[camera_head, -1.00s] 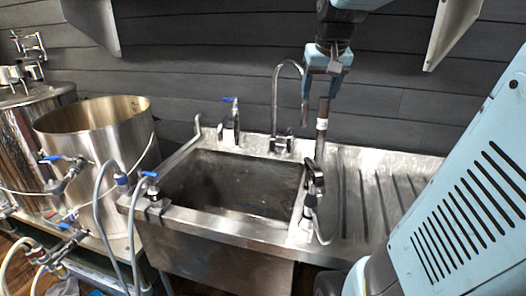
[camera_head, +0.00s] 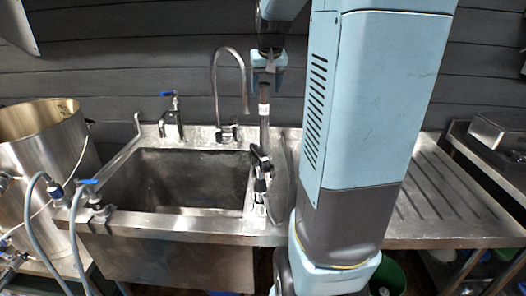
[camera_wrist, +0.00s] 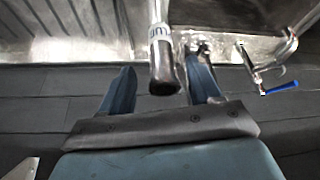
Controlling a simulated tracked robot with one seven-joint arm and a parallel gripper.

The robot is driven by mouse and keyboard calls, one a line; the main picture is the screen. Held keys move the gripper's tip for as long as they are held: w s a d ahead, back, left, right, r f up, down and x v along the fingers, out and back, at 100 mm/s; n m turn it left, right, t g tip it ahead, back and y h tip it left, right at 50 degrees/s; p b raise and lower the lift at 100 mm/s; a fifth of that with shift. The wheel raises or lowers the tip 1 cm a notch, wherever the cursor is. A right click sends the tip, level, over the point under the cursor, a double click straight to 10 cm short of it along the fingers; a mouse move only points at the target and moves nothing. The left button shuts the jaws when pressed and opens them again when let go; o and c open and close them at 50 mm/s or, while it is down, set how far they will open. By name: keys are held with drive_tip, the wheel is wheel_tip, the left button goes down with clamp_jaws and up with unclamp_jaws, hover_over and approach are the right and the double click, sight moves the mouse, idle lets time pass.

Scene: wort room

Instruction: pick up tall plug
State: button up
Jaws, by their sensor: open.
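The tall plug (camera_head: 264,130) is a slim upright tube with a dark top and a pale label band, standing behind the black spray handle near the sink's right side. In the wrist view its dark end and label (camera_wrist: 161,52) show between my two blue fingers. My gripper (camera_head: 268,72) is open at the plug's top, and it also shows in the wrist view (camera_wrist: 160,82). The plug's end looks nearer the right finger; I cannot tell whether they touch. The plug's foot is hidden in the head view.
The steel sink basin (camera_head: 180,180) is empty. A curved faucet (camera_head: 216,85) rises close to the left of my gripper, and a blue-handled tap (camera_head: 172,115) stands further left. A steel pot (camera_head: 50,150) is at the left. The ribbed drainboard (camera_head: 440,200) is bare.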

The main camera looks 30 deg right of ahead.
sight(264, 99)
drive_tip(key=shift+x, duration=2.85)
drive_tip(key=shift+w+a, duration=0.1)
drive_tip(key=shift+a, duration=0.05)
clamp_jaws()
